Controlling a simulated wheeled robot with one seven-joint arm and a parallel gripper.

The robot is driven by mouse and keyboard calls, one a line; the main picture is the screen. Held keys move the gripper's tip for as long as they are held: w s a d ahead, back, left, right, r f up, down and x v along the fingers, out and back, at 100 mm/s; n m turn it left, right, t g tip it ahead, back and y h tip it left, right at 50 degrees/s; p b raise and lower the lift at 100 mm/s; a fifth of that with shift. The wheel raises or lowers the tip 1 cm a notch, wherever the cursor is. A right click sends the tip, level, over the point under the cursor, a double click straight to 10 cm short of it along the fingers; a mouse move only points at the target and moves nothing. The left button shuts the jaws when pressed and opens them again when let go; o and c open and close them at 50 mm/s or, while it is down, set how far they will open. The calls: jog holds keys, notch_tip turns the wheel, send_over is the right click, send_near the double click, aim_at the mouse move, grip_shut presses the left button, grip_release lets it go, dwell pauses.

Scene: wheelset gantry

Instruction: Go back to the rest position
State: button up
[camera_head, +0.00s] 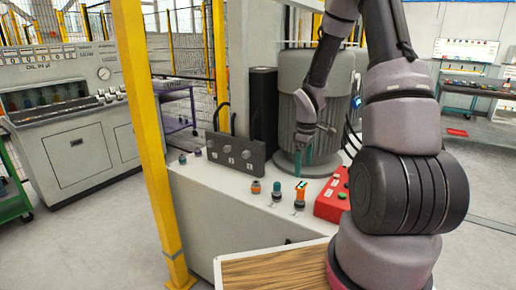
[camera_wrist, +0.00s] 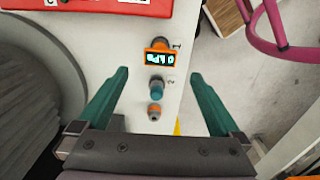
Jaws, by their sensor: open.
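My gripper (camera_head: 303,162) points down above the white bench, in front of the large grey cylindrical machine. In the wrist view my gripper (camera_wrist: 160,76) has two teal fingers spread well apart, with nothing held. Between and beyond the fingers, on the bench top, stand an orange device with a lit display (camera_wrist: 160,57), a teal-capped fitting (camera_wrist: 155,87) and a small orange-and-grey fitting (camera_wrist: 154,112). The head view also shows the orange display device (camera_head: 300,195) to the lower left of my arm.
A red button box (camera_head: 333,199) sits on the bench right of the fittings. A dark panel with knobs (camera_head: 235,154) stands at the left. A yellow post (camera_head: 150,140) rises before the bench. A wooden top (camera_head: 270,272) lies at the front. Open floor lies left.

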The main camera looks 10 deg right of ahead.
jog(key=s+a+r+m+t, duration=0.1)
jog(key=s+r+m+t, duration=0.15)
jog(key=r, duration=0.85)
jog(key=s+a+r+m+t, duration=0.15)
jog(key=s+r+m, duration=0.25)
jog(key=r, duration=0.6)
jog(key=s+a+r+m+t+y, duration=0.1)
jog(key=s+a+r+m, duration=0.1)
jog(key=s+r, duration=0.4)
jog(key=s+a+r+m+t+y, duration=0.1)
jog(key=s+a+r+m+t, duration=0.1)
jog(key=s+r, duration=0.4)
jog(key=s+a+m, duration=0.1)
jog(key=m, duration=0.1)
jog(key=shift+s+r+m, duration=0.15)
jog(key=shift+m, duration=0.2)
jog(key=shift+a, duration=0.1)
